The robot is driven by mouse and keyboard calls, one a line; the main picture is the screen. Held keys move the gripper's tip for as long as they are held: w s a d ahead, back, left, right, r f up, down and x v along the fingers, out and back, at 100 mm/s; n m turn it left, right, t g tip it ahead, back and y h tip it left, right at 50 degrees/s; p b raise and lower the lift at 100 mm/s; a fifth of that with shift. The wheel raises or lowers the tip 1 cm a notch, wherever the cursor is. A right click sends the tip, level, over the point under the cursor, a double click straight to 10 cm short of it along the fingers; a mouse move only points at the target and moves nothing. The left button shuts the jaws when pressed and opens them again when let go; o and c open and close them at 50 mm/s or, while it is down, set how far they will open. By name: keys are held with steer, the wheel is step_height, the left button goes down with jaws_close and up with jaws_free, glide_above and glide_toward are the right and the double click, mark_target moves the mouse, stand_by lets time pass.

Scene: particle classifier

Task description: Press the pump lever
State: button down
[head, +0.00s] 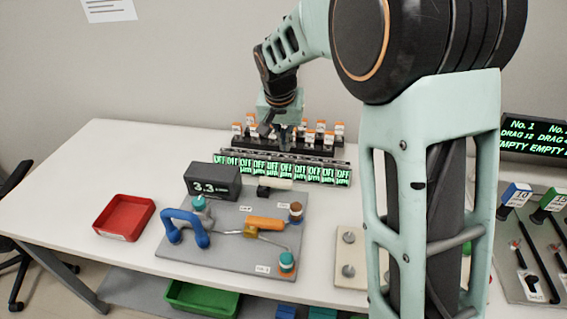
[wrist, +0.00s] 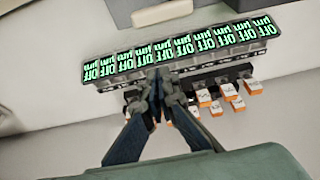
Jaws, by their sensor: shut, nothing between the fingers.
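A grey board (head: 185,266) on the white table carries a blue curved handle (head: 186,225), an orange bar handle (head: 265,223) on a brass-coloured block, and a cream handle (head: 275,184) at its back edge. Labels there are too small to read, so I cannot tell which one is the pump lever. My gripper (head: 283,140) is shut and empty, above the rack behind the board. In the wrist view my gripper (wrist: 160,78) points at the row of green "OFF" displays (wrist: 180,48), with orange-topped pieces (wrist: 215,107) beside it. It is well apart from the board's handles.
A black display box (head: 213,181) reading 3.3 stands on the board's back left. A red tray (head: 124,217) lies to the left, and a green bin (head: 200,298) is below the table. My arm hides part of the table's right side. The table's far left is clear.

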mark_target(276, 185)
steer(key=shift+a, duration=0.15)
steer(key=shift+f, duration=0.15)
steer(key=shift+s+f, duration=0.2)
steer(key=shift+f, duration=2.1)
steer(key=shift+s+f, duration=0.2)
steer(key=shift+f, duration=2.1)
